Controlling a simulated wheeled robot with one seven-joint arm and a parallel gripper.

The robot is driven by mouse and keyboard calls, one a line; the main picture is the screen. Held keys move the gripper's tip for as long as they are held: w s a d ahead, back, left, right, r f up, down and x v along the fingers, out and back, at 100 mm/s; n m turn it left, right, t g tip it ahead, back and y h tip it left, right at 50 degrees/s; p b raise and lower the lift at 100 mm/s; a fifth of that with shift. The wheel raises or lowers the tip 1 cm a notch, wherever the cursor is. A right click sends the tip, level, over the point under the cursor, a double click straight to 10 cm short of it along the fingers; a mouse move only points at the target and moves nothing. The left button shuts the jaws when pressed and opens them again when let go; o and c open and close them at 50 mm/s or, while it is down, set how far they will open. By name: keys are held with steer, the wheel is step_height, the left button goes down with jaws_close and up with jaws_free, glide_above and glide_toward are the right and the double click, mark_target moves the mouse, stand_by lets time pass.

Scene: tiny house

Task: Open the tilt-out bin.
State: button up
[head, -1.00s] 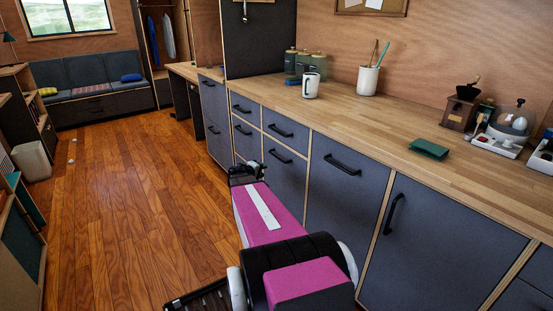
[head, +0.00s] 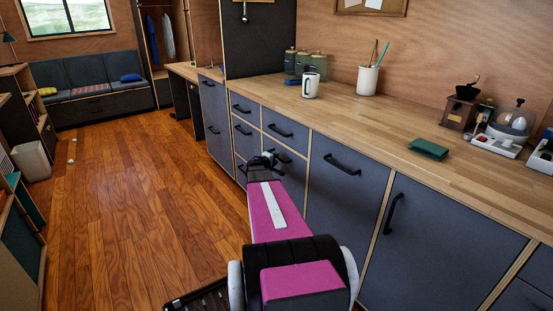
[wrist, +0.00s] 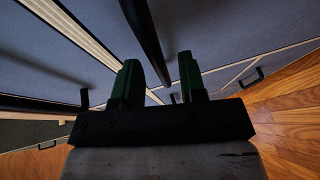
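The tilt-out bin is not labelled; a tall grey front (head: 344,205) with a horizontal black bar handle (head: 342,165) near its top could be it. That front stands shut, flush with its neighbours. My gripper (head: 262,160) is in front of the drawer stack left of it and hides part of the lower drawer. In the wrist view my gripper (wrist: 160,85) shows two green-black fingers, apart and with nothing clasped. A dark bar (wrist: 145,40) runs close ahead, lined up with the gap between the fingers. I cannot tell whether it touches them.
The wooden counter (head: 400,128) runs above the fronts and bears a white mug (head: 310,87), a utensil pot (head: 367,80) and a green cloth-like item (head: 428,149). A front with a vertical handle (head: 393,213) is at right. The wooden floor (head: 140,210) at left is largely clear.

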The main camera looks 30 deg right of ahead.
steer(key=shift+x, duration=1)
jaws_close()
steer(key=a+f+t+h, duration=0.1)
steer(key=a+f, duration=0.3)
steer(key=a, duration=0.6)
steer(key=s+a+f+n+t+h, duration=0.1)
steer(key=a+f, duration=0.3)
steer(key=a, duration=0.5)
steer(key=s+a+f+n+h, duration=0.1)
steer(key=a+f, duration=0.3)
steer(key=a, duration=0.6)
steer(key=shift+a+f+t+h, duration=0.25)
steer(key=shift+a+t+h, duration=0.15)
steer(key=shift+h, duration=0.4)
steer(key=shift+s, duration=0.15)
